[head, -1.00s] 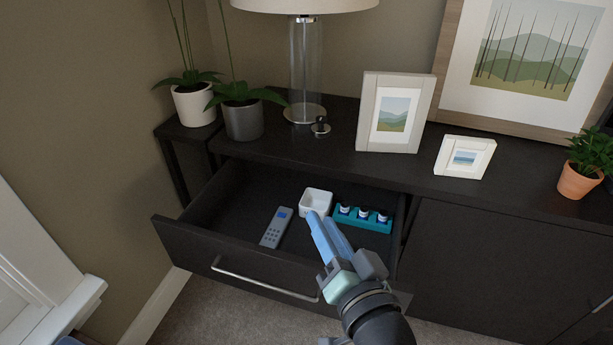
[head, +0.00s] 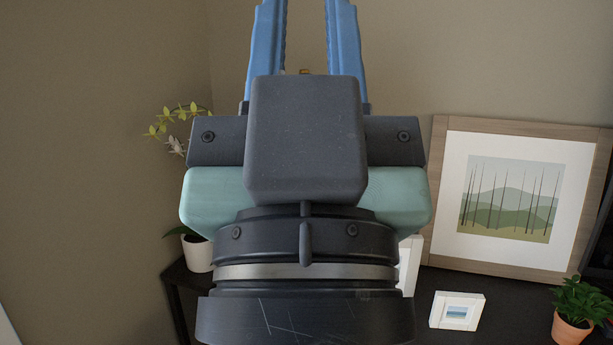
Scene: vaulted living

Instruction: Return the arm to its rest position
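My gripper (head: 306,45) fills the middle of the head view, close to the camera and pointing up. Its two blue fingers stand apart with a gap between them, and only wall and a small brassy bit show in that gap. The fingertips run up to or past the top edge of the picture. My gripper hides most of the dark cabinet (head: 520,303) behind it. The open drawer is not visible now.
A large framed landscape picture (head: 510,200) leans on the wall at right. A small white frame (head: 457,311) and a potted plant (head: 580,305) stand before it. A white-potted orchid (head: 198,254) stands at left. Another frame (head: 410,265) is mostly hidden.

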